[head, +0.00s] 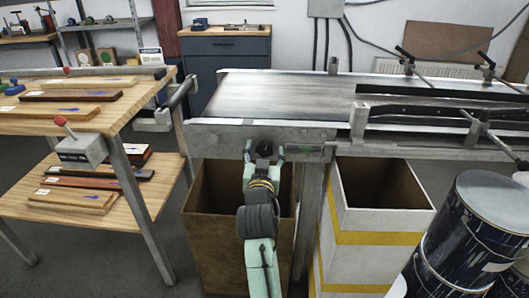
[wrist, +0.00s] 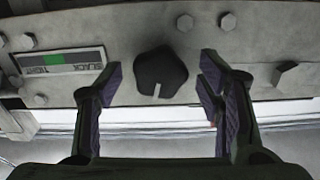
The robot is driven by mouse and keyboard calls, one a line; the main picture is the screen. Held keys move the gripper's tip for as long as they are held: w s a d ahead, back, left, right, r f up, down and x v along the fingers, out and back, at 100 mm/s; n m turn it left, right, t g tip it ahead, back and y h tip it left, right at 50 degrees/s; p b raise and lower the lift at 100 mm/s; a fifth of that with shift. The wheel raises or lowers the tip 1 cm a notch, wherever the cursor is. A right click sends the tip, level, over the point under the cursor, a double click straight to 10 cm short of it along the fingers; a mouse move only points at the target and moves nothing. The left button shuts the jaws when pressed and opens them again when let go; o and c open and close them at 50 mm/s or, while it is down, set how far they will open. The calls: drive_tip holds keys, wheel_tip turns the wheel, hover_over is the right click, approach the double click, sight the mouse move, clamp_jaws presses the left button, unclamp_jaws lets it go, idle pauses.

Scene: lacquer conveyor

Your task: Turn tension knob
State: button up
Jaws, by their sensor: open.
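The tension knob (wrist: 161,73) is black and lobed, with a pale mark on its lower edge, and is mounted on the grey metal side plate (wrist: 220,60) of the conveyor. In the head view the knob (head: 264,149) shows small and dark at the end of my arm. My gripper (wrist: 160,82) is open. Its two fingers stand on either side of the knob, with a gap on both sides. A label strip (wrist: 60,60) with a green field, reading "SLACK" and a partly legible second word, is left of the knob in the wrist view.
Hex bolts (wrist: 228,21) stick out of the plate around the knob. In the head view, a cardboard box (head: 205,225) stands below the conveyor (head: 290,95) behind my arm. White boxes (head: 385,238) and dark paint drums (head: 465,240) stand to the right, a wooden bench (head: 120,112) to the left.

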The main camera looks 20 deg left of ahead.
drive_tip(key=c, duration=1.2)
drive_tip(key=shift+n, duration=0.3)
drive_tip(key=n+p, duration=0.1)
drive_tip(key=n, duration=0.2)
drive_tip(key=shift+n, duration=0.4)
drive_tip(key=n+p, duration=0.1)
drive_tip(key=n, duration=0.3)
drive_tip(key=n+p, duration=0.1)
drive_tip(key=n, duration=0.3)
drive_tip(key=shift+n, duration=0.4)
drive_tip(key=shift+n+p, duration=0.45)
drive_tip(key=shift+n, duration=1.25)
